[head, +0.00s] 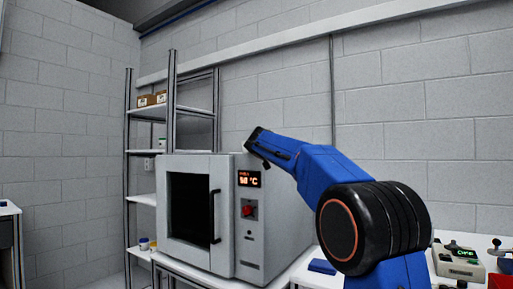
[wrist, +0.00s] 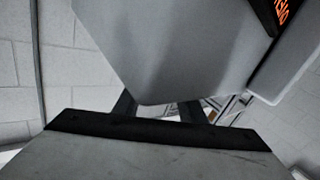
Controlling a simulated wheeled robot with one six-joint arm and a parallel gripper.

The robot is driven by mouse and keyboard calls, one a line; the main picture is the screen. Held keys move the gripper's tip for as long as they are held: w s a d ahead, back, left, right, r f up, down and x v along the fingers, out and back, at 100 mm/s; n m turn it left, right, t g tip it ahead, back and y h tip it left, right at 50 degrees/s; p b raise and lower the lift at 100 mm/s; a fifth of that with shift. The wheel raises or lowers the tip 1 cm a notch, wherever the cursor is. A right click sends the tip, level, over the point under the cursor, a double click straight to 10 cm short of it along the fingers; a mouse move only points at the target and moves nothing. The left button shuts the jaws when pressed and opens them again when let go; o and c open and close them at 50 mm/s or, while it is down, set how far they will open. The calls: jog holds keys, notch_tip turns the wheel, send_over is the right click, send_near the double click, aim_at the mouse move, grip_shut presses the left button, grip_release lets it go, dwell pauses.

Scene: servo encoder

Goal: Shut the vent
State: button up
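The grey oven-like cabinet (head: 220,240) stands on a bench in the head view, with a dark door window, a black handle, a red knob (head: 249,211) and a lit display (head: 249,179). I cannot make out a vent on it in either view. My gripper (head: 254,147) is at the cabinet's top right front corner; contact is unclear. In the wrist view, a grey surface (wrist: 175,50) fills the upper middle, and the display (wrist: 283,10) shows at top right. My gripper's two dark fingers (wrist: 157,108) stand apart at their bases. Their tips are hidden behind the grey surface.
A shelf rack (head: 147,110) with small boxes stands behind the cabinet at left. A blue item (head: 322,266) lies on the bench right of the cabinet. A small device with a green display (head: 462,261) and a red item (head: 499,281) are at far right.

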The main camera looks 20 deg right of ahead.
jog(key=shift+w+d, duration=0.2)
jog(key=shift+w, duration=0.4)
jog(key=shift+c, duration=0.2)
grip_shut()
jog(key=shift+a+h, duration=0.25)
jog(key=shift+h, duration=0.15)
jog(key=shift+w+a+m+g+h, duration=0.2)
jog(key=shift+a+m+g+h, duration=0.15)
jog(key=shift+m+h, duration=0.25)
jog(key=shift+w+a+m+g+h, duration=0.2)
jog(key=shift+m+g+h, duration=0.25)
jog(key=shift+h, duration=0.3)
jog(key=shift+w+a+m+g+h, duration=0.15)
jog(key=shift+a+m+g+h, duration=0.2)
jog(key=shift+m+h, duration=0.25)
jog(key=shift+w+a+m+g+h, duration=0.2)
jog(key=shift+w+m+g+h, duration=0.05)
jog(key=shift+m+g+h, duration=0.4)
jog(key=shift+w+a+m+g+h, duration=0.25)
jog(key=shift+m+g+h, duration=0.35)
jog(key=shift+g+h, duration=0.1)
jog(key=shift+w+a+m+g+h, duration=0.2)
jog(key=shift+w+m+g+h, duration=0.05)
jog(key=shift+m+g+h, duration=0.4)
jog(key=shift+g+h, duration=0.25)
